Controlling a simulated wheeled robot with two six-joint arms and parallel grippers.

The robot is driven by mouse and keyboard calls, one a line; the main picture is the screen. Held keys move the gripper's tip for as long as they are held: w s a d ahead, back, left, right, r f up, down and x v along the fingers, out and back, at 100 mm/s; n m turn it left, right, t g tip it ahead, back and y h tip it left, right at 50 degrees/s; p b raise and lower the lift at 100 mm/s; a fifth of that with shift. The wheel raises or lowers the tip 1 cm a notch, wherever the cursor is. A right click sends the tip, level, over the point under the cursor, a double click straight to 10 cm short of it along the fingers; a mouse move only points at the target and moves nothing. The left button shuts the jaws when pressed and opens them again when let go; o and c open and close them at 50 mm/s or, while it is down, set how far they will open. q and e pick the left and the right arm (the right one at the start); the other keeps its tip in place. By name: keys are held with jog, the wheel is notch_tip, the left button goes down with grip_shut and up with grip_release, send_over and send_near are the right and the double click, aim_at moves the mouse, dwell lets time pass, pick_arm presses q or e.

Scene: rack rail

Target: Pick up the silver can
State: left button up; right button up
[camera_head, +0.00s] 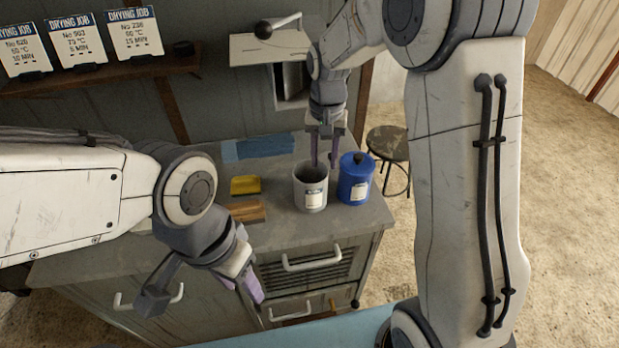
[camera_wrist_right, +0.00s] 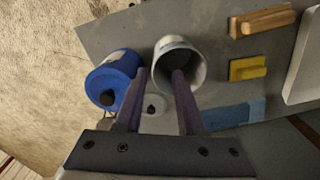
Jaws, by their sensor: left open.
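The silver can (camera_head: 311,192) stands upright and open-topped on the grey cabinet top, with a pale label on its front. It also shows in the right wrist view (camera_wrist_right: 194,57). My right gripper (camera_head: 323,160) points down at the can with its two purple fingers apart. In the right wrist view (camera_wrist_right: 160,85), one finger overlaps the can's mouth and the other lies between the can and the blue can; contact cannot be told. My left gripper (camera_head: 248,284) is open and low in front of the cabinet, away from the can.
A lidded blue can (camera_head: 355,184) stands close at the silver can's right. A yellow block (camera_head: 245,185), a wooden block (camera_head: 247,211) and a blue sheet (camera_head: 258,148) lie to the left. A small pale round thing (camera_wrist_right: 153,106) lies behind the cans. A stool (camera_head: 390,147) stands beyond.

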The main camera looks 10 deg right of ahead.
send_over(325, 202)
jog(key=f, duration=0.5)
jog(key=shift+w+d+f+p, duration=0.1)
jog(key=shift+w+f+p, duration=0.05)
jog(key=shift+w+p, duration=0.25)
notch_tip(325, 202, down, 4)
jog(key=shift+f+p, duration=0.1)
jog(key=shift+p, duration=0.7)
jog(key=shift+w+f, duration=0.1)
jog(key=shift+f, duration=0.5)
grip_shut()
